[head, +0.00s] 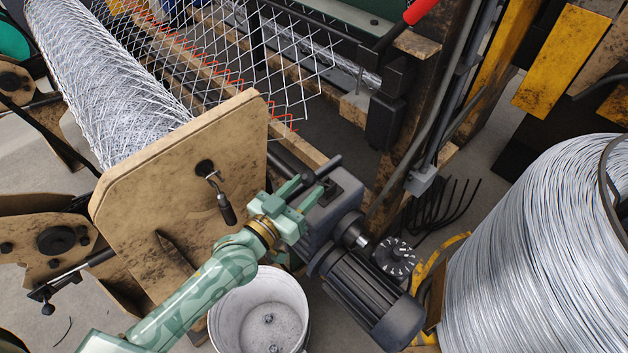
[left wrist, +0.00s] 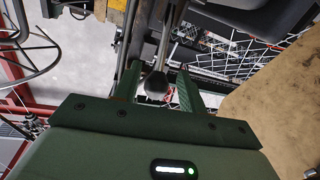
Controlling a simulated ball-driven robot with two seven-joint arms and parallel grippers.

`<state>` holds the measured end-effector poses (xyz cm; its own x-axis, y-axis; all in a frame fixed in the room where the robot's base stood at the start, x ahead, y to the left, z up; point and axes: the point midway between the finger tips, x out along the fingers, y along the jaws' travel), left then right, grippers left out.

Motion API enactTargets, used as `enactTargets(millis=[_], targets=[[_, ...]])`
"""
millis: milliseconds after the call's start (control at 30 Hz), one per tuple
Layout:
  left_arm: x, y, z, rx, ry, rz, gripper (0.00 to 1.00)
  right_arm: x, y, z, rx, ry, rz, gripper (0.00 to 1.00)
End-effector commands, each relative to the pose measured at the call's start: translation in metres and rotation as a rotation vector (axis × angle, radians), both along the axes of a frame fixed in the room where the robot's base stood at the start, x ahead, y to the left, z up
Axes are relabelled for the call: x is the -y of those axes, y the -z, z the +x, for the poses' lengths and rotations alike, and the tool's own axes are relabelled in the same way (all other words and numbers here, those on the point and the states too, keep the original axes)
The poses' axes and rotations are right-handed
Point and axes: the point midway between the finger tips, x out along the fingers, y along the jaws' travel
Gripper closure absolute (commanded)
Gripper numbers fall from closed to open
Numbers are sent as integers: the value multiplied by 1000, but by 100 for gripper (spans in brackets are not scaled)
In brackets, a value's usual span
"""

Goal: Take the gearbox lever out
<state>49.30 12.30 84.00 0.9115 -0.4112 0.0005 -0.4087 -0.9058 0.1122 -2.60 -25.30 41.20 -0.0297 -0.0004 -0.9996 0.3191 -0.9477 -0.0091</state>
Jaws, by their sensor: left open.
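The grey gearbox (head: 335,205) sits at the middle of the head view, joined to a dark ribbed motor (head: 368,298). A dark lever (head: 327,168) shows at the gearbox, just past my fingertips. In the left wrist view the lever has a black knob (left wrist: 156,86) on a metal rod that runs away from me. My left gripper (head: 302,190) is open, and its green fingers (left wrist: 157,84) stand on either side of the knob. I cannot tell whether either finger touches it. The lever's far end is not clear. My right gripper is not in view.
A worn wooden plate (head: 150,200) with a crank handle (head: 226,208) stands left of the gearbox, at the end of a mesh roll (head: 105,75). A white bucket (head: 260,310) is below my left forearm. A large wire coil (head: 550,250) stands at right.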

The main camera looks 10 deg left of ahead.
Motion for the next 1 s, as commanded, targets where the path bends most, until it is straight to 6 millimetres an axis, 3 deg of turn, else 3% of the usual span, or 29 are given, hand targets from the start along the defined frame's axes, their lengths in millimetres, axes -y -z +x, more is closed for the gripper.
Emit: enactTargets(millis=[200,567,700,733,1000], targets=[[12,1,27,-1,-1,0,59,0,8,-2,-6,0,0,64],[15,0,33,0,0,1,59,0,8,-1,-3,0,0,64],[15,0,33,0,0,1,95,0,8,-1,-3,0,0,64],[15,0,33,-1,-1,1,100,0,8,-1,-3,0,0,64],[14,-2,33,3,-1,0,100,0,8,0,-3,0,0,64]])
